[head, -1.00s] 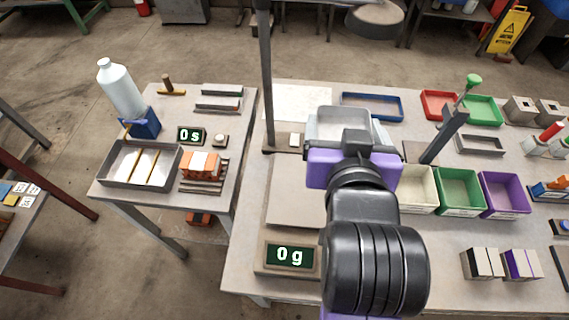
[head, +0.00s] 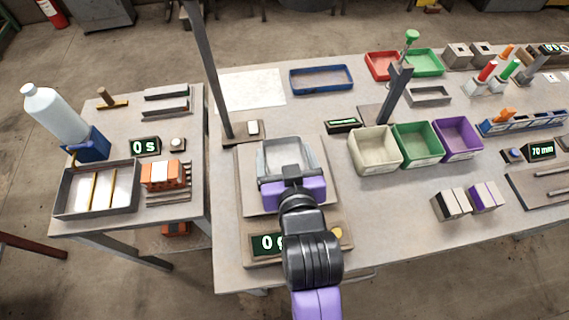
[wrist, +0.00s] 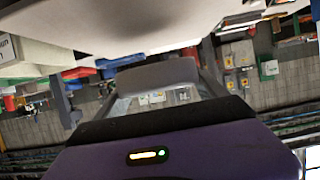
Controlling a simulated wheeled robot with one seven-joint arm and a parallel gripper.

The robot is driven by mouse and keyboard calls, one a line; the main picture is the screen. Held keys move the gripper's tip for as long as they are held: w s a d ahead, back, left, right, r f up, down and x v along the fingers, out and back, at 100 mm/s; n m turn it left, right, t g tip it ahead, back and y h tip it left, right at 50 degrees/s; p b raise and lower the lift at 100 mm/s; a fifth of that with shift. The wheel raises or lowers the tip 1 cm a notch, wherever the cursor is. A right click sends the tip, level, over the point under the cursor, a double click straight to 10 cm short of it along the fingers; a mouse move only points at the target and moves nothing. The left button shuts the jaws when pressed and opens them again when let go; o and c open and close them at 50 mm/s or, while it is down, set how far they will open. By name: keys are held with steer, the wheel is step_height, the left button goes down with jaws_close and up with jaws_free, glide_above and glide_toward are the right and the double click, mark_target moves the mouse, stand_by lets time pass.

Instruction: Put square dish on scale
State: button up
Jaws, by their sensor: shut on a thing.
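The square dish (head: 286,156) is a pale grey, shallow see-through dish. My gripper (head: 290,180) is shut on its near edge, and the dish appears over the scale's plate in the head view. The dish (wrist: 170,76) also shows beyond my gripper's purple body in the wrist view. The scale (head: 247,200) has a flat beige plate and a dark display partly hidden by my arm; the visible digit is 0. I cannot tell whether the dish touches the plate.
An upright post (head: 212,80) stands behind and left of the scale. Beige (head: 374,150), green (head: 416,145) and purple (head: 457,139) bins stand to the right. A blue tray (head: 321,79) lies farther back. Free table lies right of the scale.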

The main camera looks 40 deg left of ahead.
steer(key=shift+f, duration=2.2)
steer(key=shift+f, duration=0.2)
steer(key=o, duration=1.3)
steer(key=shift+r, duration=0.15)
steer(key=b+v, duration=0.1)
steer(key=v, duration=1.1)
steer(key=shift+r, duration=0.1)
